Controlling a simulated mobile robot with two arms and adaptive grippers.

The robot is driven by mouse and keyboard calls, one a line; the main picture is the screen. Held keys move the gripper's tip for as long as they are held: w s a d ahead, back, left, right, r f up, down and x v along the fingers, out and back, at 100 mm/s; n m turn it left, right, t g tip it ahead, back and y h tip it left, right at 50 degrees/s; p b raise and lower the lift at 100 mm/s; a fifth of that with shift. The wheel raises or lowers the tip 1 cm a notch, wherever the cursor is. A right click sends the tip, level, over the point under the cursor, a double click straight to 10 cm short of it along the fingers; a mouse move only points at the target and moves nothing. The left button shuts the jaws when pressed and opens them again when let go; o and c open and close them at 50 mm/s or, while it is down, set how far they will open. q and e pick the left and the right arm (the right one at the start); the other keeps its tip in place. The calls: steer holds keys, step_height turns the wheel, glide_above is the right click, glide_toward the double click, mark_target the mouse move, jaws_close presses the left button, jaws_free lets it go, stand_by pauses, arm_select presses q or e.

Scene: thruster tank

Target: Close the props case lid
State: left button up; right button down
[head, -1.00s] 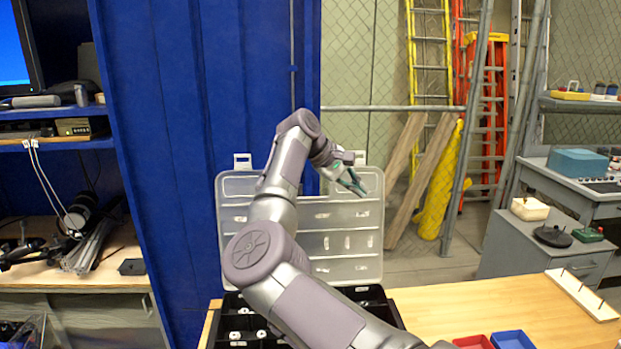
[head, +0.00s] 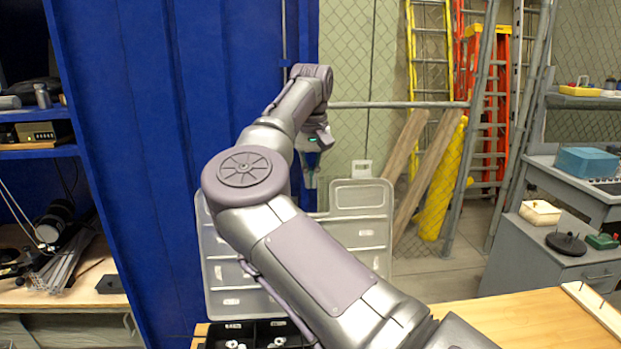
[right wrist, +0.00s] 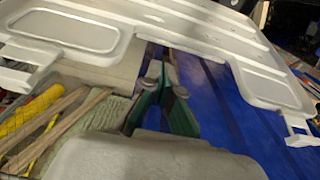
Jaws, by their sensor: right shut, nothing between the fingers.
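The props case lid (head: 361,199) is a pale translucent panel standing open and upright behind the black case (head: 240,329). Its latch tabs stick out from its top edge, and one latch (right wrist: 300,131) shows in the right wrist view. My right gripper (head: 311,182) is shut and empty, pointing down at the lid's top edge, between the two tabs. In the right wrist view its green fingers (right wrist: 167,72) overlap the edge of the lid (right wrist: 130,60); I cannot tell whether they touch it. My right arm hides the middle of the lid and much of the case. My left gripper is not in view.
A blue wall panel (head: 150,170) stands behind and left of the lid. A chain-link fence with a rail (head: 400,105) and ladders is behind. A grey cabinet (head: 545,250) stands at right.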

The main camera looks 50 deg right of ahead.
step_height(320, 180, down, 8)
steer(key=p, duration=0.1)
steer(key=shift+w+d+r+p, duration=0.15)
steer(key=shift+w+d+p, duration=0.15)
